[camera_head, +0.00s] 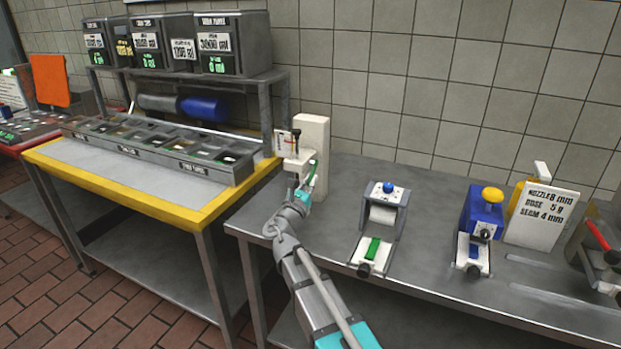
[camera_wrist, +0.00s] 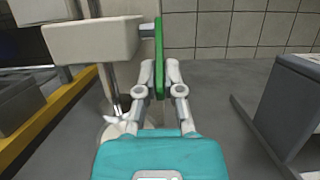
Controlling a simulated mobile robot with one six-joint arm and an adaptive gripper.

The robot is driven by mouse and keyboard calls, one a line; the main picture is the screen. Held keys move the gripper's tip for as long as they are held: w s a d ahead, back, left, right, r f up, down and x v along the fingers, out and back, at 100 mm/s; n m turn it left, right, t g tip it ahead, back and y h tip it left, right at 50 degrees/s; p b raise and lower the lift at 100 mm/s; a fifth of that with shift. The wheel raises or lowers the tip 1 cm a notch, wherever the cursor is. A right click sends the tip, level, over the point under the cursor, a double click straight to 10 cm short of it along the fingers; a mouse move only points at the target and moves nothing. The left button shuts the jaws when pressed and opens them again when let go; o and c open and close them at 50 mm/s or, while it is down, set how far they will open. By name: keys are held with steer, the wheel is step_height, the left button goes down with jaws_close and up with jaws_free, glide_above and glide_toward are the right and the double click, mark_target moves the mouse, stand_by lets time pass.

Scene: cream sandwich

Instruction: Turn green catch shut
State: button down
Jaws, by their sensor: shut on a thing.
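The green catch (camera_wrist: 158,58) is a flat green bar on the side of a white dispenser head (camera_wrist: 88,42). In the wrist view it stands upright, with its lower end between the two fingers of my gripper (camera_wrist: 165,88), which is shut on it. In the head view the green catch (camera_head: 313,172) shows as a small strip at the right of the white dispenser (camera_head: 312,140), with my gripper (camera_head: 304,190) at its lower end. The lower end of the catch is partly hidden by the fingers.
A blue-knobbed device (camera_head: 383,215) with a green strip stands to the right on the steel counter (camera_head: 340,200). Further right are a blue device with a yellow knob (camera_head: 482,215) and a white sign (camera_head: 541,217). A yellow-edged table (camera_head: 130,200) with ingredient bins stands left.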

mark_target(313, 171)
steer(key=shift+s+a+r+g+y+p, duration=0.25)
steer(key=shift+r+g+p, duration=0.4)
steer(key=shift+p, duration=1.15)
steer(key=shift+s+d+r+g+y+p, duration=0.1)
steer(key=shift+r+g+y+p, duration=0.25)
steer(key=shift+g+p, duration=1)
steer(key=shift+s+a+r+g+y+p, duration=0.15)
steer(key=shift+r+g+y+p, duration=0.25)
steer(key=shift+p, duration=1.8)
steer(key=g+p, duration=0.1)
steer(key=p, duration=0.1)
steer(key=r+g+p, duration=0.1)
steer(key=p, duration=0.1)
steer(key=shift+d+y, duration=0.1)
steer(key=shift+y, duration=0.2)
steer(key=shift+p, duration=0.4)
steer(key=shift+f+g+p, duration=0.1)
steer(key=shift+g+p, duration=0.2)
steer(key=shift+g, duration=0.1)
steer(key=c, duration=0.8)
jaws_free()
steer(key=shift+s, duration=0.1)
steer(key=shift+s, duration=0.15)
steer(key=shift+p+v, duration=3.05)
steer(key=shift+v, duration=4.75)
